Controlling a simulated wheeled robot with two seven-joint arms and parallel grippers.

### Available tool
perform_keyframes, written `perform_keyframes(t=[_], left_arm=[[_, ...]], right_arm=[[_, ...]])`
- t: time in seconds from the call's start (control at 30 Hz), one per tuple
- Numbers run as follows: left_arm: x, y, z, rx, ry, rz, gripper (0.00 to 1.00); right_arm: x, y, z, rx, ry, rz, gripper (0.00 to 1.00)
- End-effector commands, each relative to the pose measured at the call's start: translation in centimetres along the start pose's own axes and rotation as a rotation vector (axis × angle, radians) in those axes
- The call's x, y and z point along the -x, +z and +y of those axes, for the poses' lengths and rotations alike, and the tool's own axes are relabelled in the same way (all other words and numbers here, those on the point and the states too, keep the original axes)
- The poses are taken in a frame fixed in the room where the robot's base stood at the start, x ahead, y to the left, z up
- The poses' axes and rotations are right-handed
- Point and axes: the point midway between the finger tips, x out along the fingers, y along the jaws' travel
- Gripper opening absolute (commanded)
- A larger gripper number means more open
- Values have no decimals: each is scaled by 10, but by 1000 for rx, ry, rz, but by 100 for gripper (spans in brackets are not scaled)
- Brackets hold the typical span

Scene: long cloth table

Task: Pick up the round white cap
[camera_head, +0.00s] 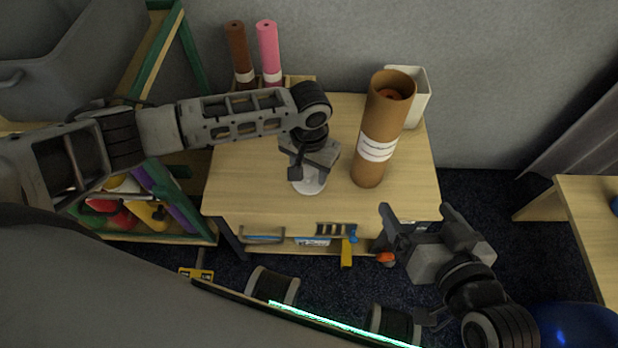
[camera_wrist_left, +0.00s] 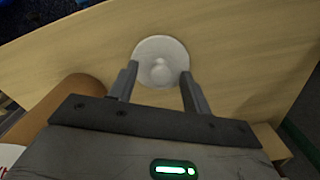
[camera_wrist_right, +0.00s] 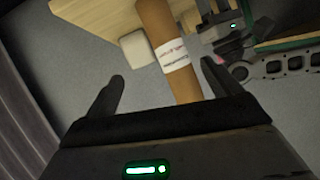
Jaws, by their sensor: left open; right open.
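The round white cap (camera_head: 309,184) lies on the wooden table, partly hidden under my left gripper in the head view. In the left wrist view the cap (camera_wrist_left: 160,62) is a pale disc with a raised knob in its middle. My left gripper (camera_wrist_left: 158,84) is open, pointing down, with a finger on either side of the knob. I cannot tell whether the fingers touch the cap. My right gripper (camera_head: 418,216) is open and empty, off the front right of the table. It also shows in the right wrist view (camera_wrist_right: 163,75).
A brown cardboard tube (camera_head: 378,130) with a white label stands right of the cap. A white container (camera_head: 418,98) stands behind it. Brown (camera_head: 238,50) and pink (camera_head: 268,48) rolls stand at the back left. The wooden table (camera_head: 245,175) is bare left of the cap.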

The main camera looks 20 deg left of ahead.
Motion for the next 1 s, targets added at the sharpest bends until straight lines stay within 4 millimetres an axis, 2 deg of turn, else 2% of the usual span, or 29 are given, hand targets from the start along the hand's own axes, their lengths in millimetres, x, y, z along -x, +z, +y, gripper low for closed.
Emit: perform_keyframes(t=[0.07, 0.1, 0.2, 0.27, 0.67, 0.83, 0.9, 1.0], left_arm=[[1, 0, 0, 0, 0, 1, 48], [1, 0, 0, 0, 0, 1, 43], [1, 0, 0, 0, 0, 1, 15], [1, 0, 0, 0, 0, 1, 1], [7, 0, 0, 0, 1, 1, 1], [28, 0, 1, 0, 2, 1, 1], [41, 0, 1, -1, 2, 2, 1], [60, 15, 12, -4, 4, 1, 1]], right_arm=[[0, -1, 0, 0, 0, 1, 90], [0, -1, 0, 0, 0, 0, 90], [0, 0, 0, 0, 0, -1, 90], [0, 0, 0, 0, 0, -3, 90], [0, 2, 0, 0, 2, -19, 90], [3, -1, 1, 1, 10, -51, 90], [1, 5, 5, -7, 22, -94, 90], [-1, 13, 11, -21, 43, -157, 90]])
